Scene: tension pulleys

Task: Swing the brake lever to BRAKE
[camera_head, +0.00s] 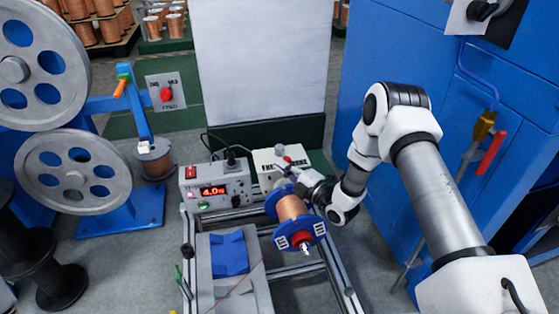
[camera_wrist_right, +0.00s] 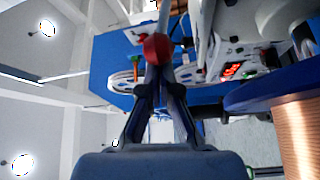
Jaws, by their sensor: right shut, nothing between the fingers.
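The brake lever's red knob (camera_head: 287,159) shows above a white box (camera_head: 264,158) behind the copper wire spool. The box has dark lettering on its front, partly hidden by my right gripper. My right gripper (camera_head: 291,172) is shut and empty, with its fingertips close to the red knob. In the right wrist view the red knob (camera_wrist_right: 157,47) is just beyond the closed fingertips (camera_wrist_right: 159,68); I cannot tell whether they touch. The lever's pale shaft rises behind the knob. My left gripper is not in view.
The copper spool (camera_head: 290,208) with blue flanges sits just below my right gripper. A grey control box (camera_head: 216,184) with a red display stands left of it. A blue cabinet (camera_head: 370,60) stands at right, and grey pulleys (camera_head: 75,170) stand at left.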

